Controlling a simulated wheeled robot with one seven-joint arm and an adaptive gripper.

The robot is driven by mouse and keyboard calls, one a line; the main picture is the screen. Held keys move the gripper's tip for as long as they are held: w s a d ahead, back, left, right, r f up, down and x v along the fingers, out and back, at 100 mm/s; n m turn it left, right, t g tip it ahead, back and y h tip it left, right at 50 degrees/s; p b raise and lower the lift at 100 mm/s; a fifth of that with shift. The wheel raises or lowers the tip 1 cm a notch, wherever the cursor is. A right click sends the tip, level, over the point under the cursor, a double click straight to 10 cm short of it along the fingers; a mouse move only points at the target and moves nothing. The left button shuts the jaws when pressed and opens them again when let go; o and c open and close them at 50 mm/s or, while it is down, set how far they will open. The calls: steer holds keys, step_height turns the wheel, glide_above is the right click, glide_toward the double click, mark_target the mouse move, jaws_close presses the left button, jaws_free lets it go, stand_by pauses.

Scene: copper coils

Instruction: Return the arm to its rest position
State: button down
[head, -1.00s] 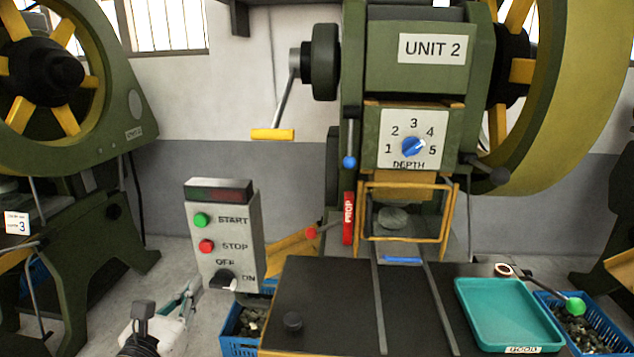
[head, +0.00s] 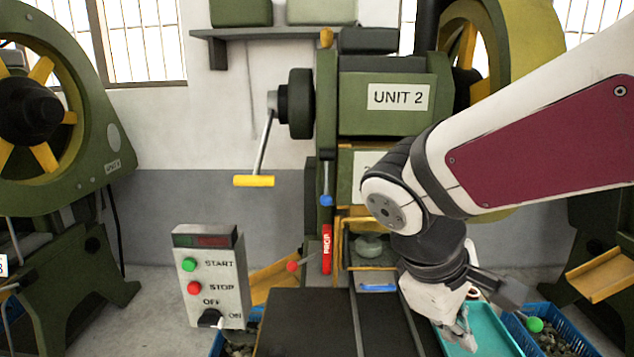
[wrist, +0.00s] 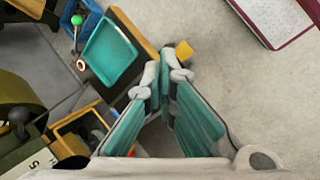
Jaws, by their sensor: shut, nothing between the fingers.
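My arm reaches in from the right in the head view, in front of the UNIT 2 press (head: 395,97). My gripper (head: 466,340) hangs at its lower end, in front of the teal tray (head: 492,330). In the wrist view my gripper (wrist: 166,66) has its fingertips together with nothing between them. The teal tray also shows there (wrist: 108,52), left of the fingertips and apart from them. The arm hides most of the press's depth dial and part of the tray.
The control box (head: 211,275) with START and STOP buttons stands left of the dark table (head: 300,325). A blue bin of dark pieces (head: 560,340) is at the right.

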steer(key=s+d+r+m+t+y+p, duration=0.1)
steer(key=s+r+m+y, duration=0.1)
steer(key=s, duration=0.4)
steer(key=s+r+m+t+y+p, duration=0.1)
steer(key=s+r+m+y+p, duration=0.1)
steer(key=s+m, duration=0.4)
step_height(320, 180, up, 2)
steer(key=shift+s+d+r+t+y, duration=0.1)
steer(key=shift+s+d+t+y, duration=0.1)
steer(key=shift+d+t+y, duration=0.25)
